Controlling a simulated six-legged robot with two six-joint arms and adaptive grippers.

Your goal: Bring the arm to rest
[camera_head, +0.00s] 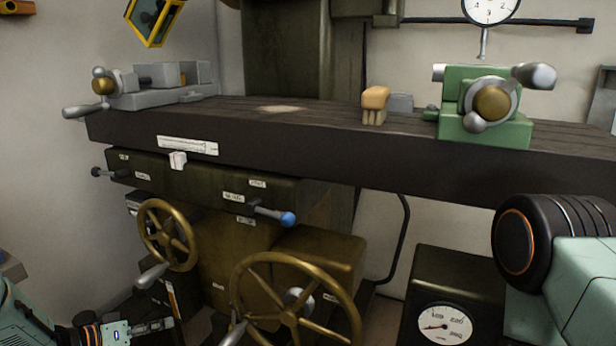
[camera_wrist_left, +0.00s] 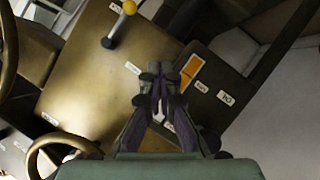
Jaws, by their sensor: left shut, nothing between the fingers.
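My left gripper (camera_head: 166,324) is low at the left of the head view, below the smaller brass handwheel (camera_head: 168,236). Its fingers are shut with nothing between them. The left wrist view shows the closed fingertips (camera_wrist_left: 160,76) in front of the machine's brown and dark panels. I cannot tell exactly how far the fingers are from the panels. Part of my right arm shows at the right of the head view, but its gripper is out of view.
A larger brass handwheel (camera_head: 292,306) stands right of my left gripper. A lever with a blue knob (camera_head: 287,218) sticks out above it. The long dark machine table (camera_head: 330,150) carries a green vise-like fixture (camera_head: 486,110) and a wooden-handled brush (camera_head: 375,100). A dial box (camera_head: 445,275) stands lower right.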

